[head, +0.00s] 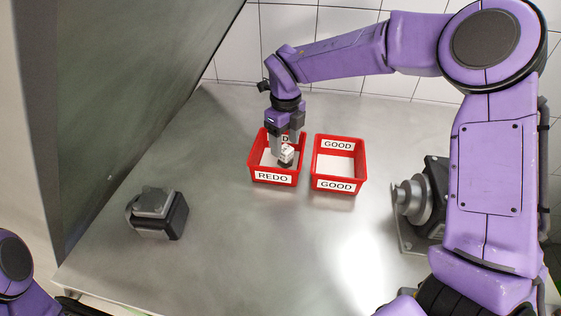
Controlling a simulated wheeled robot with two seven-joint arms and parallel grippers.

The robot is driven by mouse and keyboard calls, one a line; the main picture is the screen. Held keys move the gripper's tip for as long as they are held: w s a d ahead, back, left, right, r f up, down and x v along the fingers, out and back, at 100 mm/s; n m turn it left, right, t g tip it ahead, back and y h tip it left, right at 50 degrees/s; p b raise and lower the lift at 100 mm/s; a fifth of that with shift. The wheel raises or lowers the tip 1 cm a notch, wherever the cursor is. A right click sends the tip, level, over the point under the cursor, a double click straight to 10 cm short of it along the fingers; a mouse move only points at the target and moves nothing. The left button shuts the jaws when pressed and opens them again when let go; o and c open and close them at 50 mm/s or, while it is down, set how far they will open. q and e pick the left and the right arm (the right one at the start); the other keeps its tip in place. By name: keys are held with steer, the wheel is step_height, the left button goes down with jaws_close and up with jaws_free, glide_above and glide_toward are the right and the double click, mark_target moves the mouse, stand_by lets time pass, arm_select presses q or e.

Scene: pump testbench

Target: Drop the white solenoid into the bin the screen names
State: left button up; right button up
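The white solenoid (286,155) is small and sits at the fingertips of my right gripper (283,155), inside or just over the red bin labelled REDO (262,182). The gripper points down into this bin, and its fingers hide part of the back label. Whether the fingers are closed on the solenoid is too small to tell. A second red bin, labelled GOOD (361,172), stands just to the right and looks empty. Only part of my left arm shows at the lower left; its gripper is out of frame. No readable screen is in view.
A dark grey boxy device (157,213) stands on the metal table (240,240) at the left. A grey pump-like machine (414,202) stands at the right, partly behind my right arm. A dark slanted panel (140,80) borders the left side. The table's middle front is clear.

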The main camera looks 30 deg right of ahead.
steer(key=shift+w+a+f, duration=0.1)
steer(key=shift+w+f, duration=0.05)
steer(key=shift+w, duration=0.05)
step_height(320, 180, up, 11)
steer(key=b, duration=0.1)
steer(key=shift+f, duration=0.2)
stand_by(0.4)
